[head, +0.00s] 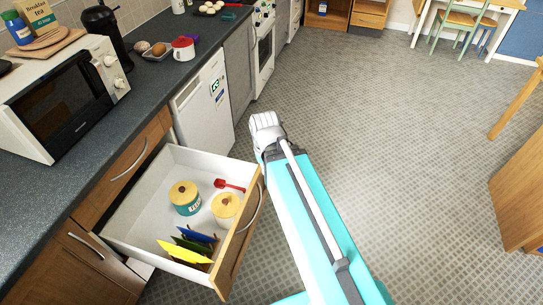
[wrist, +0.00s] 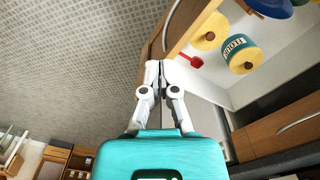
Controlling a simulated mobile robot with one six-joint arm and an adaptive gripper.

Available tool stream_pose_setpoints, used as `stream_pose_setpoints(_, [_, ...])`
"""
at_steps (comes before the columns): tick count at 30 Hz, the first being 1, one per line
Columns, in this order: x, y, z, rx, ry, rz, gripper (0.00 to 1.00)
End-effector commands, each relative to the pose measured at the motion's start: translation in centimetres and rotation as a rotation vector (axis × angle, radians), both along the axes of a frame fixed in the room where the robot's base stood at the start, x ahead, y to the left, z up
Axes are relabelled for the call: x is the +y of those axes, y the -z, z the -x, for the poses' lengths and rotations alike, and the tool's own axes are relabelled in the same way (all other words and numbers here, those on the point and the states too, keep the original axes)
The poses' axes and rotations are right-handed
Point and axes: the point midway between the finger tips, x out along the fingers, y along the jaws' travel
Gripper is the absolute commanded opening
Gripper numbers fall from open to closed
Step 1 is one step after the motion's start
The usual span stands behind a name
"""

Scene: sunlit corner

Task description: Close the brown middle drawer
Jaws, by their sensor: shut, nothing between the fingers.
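The brown middle drawer (head: 238,248) stands pulled far out of the counter, with a wooden front, a curved metal handle (head: 253,212) and white inner walls. It holds two yellow-lidded canisters (head: 185,196), a red scoop (head: 229,185) and several coloured flat items (head: 178,252). My white gripper (wrist: 161,66) is shut and empty. In the wrist view its tips are close to the near end of the drawer front (wrist: 186,27); I cannot tell whether they touch. In the head view the white end of my arm is just beyond the drawer front's far corner, and the fingertips are not clear.
A white dishwasher (head: 206,100) stands beyond the drawer. Another brown drawer (head: 127,165) is closed.

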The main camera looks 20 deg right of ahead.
Motion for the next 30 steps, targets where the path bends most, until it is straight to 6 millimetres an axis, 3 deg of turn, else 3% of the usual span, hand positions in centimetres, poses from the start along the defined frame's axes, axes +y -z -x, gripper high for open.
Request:
stream_pose_setpoints(17, [-0.3,0.8,-0.6,-0.002,0.060,-0.022,0.00])
stream_pose_setpoints(23, [-1.0,2.7,-2.3,-0.005,0.244,-0.091,0.00])
stream_pose_setpoints(30, [-3.6,5.9,-5.4,0.013,0.627,-0.232,0.00])
